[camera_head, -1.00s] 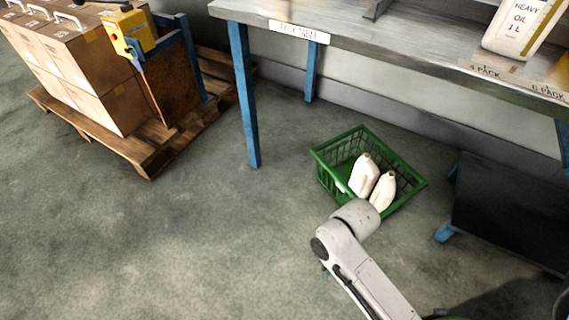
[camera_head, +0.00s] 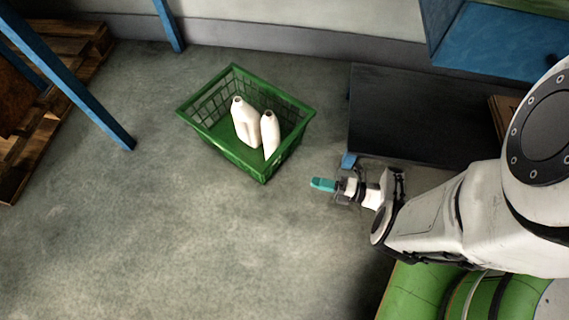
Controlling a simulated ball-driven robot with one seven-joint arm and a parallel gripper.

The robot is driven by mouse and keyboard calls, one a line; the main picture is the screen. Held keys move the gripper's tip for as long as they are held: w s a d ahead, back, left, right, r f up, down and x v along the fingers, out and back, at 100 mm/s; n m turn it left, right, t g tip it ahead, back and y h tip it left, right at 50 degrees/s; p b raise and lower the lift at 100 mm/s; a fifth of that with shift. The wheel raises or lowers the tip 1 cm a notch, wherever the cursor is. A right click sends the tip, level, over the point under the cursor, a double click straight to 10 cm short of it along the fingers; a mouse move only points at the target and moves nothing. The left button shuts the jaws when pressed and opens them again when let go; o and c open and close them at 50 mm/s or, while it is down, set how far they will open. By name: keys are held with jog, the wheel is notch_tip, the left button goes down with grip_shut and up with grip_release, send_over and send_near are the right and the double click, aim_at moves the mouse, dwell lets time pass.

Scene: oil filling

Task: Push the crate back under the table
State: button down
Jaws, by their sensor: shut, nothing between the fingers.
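The green crate (camera_head: 212,140) stands on the floor, turned at an angle, with two white bottles (camera_head: 245,122) upright or nearly so inside it. My gripper (camera_head: 322,184) is shut and empty, with teal fingertips pointing left. It is low, to the right of the crate's near right side, with a gap between them. The table shows only by its blue legs (camera_head: 82,88) at the left and back; its top is out of view.
A dark low platform (camera_head: 420,120) with a blue foot stands right of the crate, close behind my gripper. A wooden pallet (camera_head: 50,120) lies at the far left. The wall (camera_head: 300,38) runs behind the crate. The floor in front and left is clear.

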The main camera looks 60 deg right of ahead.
jog(key=b, duration=0.3)
send_near(273, 162)
jog(key=w+a, duration=0.3)
jog(key=a, duration=0.1)
jog(key=shift+w+d+f+m+h+b, duration=0.1)
jog(key=shift+w+d+m+h+b, duration=0.1)
jog(key=shift+w+d+b, duration=0.35)
jog(key=shift+w+d+m+h+b, duration=0.1)
jog(key=shift+w+d+m+b, duration=0.1)
jog(key=shift+w+d, duration=0.6)
jog(key=shift+w+a, duration=0.2)
jog(key=shift+a, duration=0.05)
